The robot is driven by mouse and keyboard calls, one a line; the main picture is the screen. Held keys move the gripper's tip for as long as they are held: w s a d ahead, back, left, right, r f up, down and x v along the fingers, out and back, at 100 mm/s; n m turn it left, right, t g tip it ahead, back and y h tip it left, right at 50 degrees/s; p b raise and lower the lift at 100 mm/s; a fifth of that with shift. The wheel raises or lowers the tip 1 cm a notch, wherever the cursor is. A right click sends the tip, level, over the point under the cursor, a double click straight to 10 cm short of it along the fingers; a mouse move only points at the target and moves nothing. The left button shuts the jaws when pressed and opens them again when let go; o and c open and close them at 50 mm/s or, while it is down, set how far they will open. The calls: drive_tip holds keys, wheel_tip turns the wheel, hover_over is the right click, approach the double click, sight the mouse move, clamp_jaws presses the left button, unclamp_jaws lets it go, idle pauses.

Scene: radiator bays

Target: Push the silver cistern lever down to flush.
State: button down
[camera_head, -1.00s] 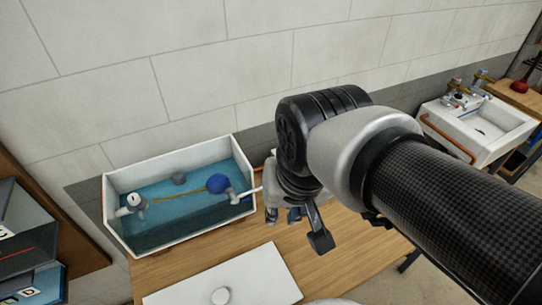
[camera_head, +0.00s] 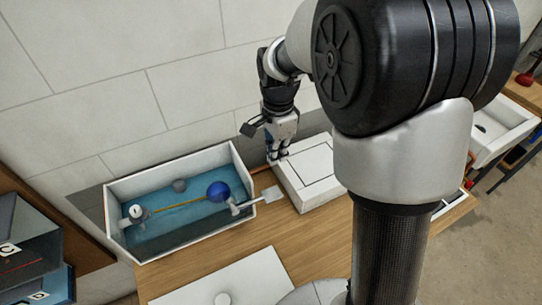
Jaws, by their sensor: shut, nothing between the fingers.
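The white open cistern (camera_head: 118,240) sits on the wooden bench, with blue water, a blue ball float (camera_head: 218,191) and a brass rod inside. The silver lever (camera_head: 273,194) sticks out to the right from the cistern's right wall, roughly level, with a flat pale paddle at its end. My gripper (camera_head: 277,158) is shut and empty, pointing down. In the picture it is just above the paddle, beside the white box's left corner, and appears apart from the lever. I cannot tell its height above the bench.
A white box (camera_head: 313,176) stands right of the lever. A white lid (camera_head: 232,280) with a round knob lies in front of the cistern. A white sink (camera_head: 508,125) is at the far right. Dark boxes (camera_head: 30,245) stand at left. My arm hides part of the right side.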

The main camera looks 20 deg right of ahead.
sight(276, 191)
idle(0.3)
wheel_tip(276, 191, down, 14)
drive_tip(key=b, duration=0.2)
drive_tip(key=shift+b, duration=0.35)
